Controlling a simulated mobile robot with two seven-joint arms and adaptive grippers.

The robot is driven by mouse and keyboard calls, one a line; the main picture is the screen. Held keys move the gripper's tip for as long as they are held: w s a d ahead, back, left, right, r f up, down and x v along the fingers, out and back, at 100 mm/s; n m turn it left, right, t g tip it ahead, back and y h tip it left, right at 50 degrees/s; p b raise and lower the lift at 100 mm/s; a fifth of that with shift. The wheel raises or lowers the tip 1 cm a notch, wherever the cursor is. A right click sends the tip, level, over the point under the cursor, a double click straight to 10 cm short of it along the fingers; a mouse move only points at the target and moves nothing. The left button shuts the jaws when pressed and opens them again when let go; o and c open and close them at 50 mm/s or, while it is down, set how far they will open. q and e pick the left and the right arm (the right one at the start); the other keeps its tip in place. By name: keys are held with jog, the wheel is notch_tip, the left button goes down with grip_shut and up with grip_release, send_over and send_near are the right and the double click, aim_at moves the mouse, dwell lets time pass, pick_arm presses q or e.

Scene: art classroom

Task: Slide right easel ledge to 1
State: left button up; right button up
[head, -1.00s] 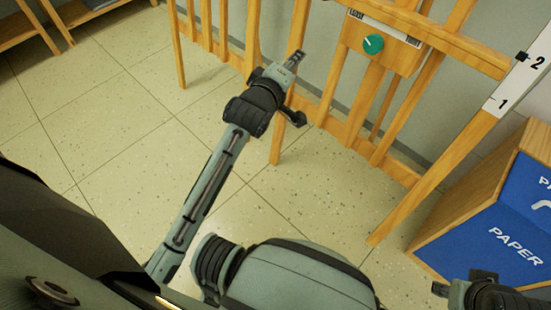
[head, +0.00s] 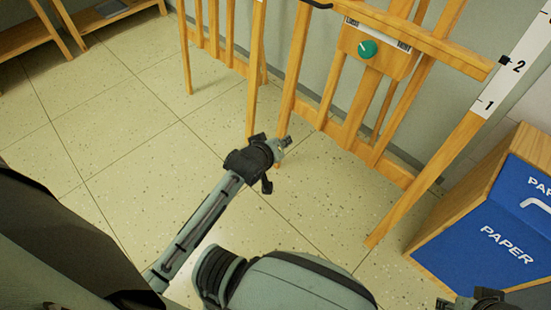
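The right easel's wooden ledge (head: 440,47) runs from the top middle to the right post. The white scale (head: 512,75) on the right post shows 1 and 2. A small black pointer (head: 504,60) at the ledge's right end is beside the 2. A black bar or handle (head: 318,4) shows at the top edge, partly cut off. My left gripper (head: 284,143) is low in front of the easel, apart from the ledge; its finger opening is unclear. My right gripper (head: 448,303) is mostly cut off at the bottom right.
A wooden bin with a blue front marked PAPER (head: 508,245) stands right of the easel. Wooden easel legs (head: 420,190) reach the floor. Wooden shelving (head: 35,45) stands at the far left. The tiled floor (head: 110,140) at the left is clear.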

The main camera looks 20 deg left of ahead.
pick_arm(q)
jog(key=shift+s+f+m+g, duration=0.4)
jog(key=shift+s+f+m, duration=0.1)
jog(key=shift+s+f, duration=0.85)
pick_arm(e)
jog(key=shift+s+d+r, duration=0.1)
jog(key=shift+s+d, duration=0.2)
jog(key=shift+s, duration=0.1)
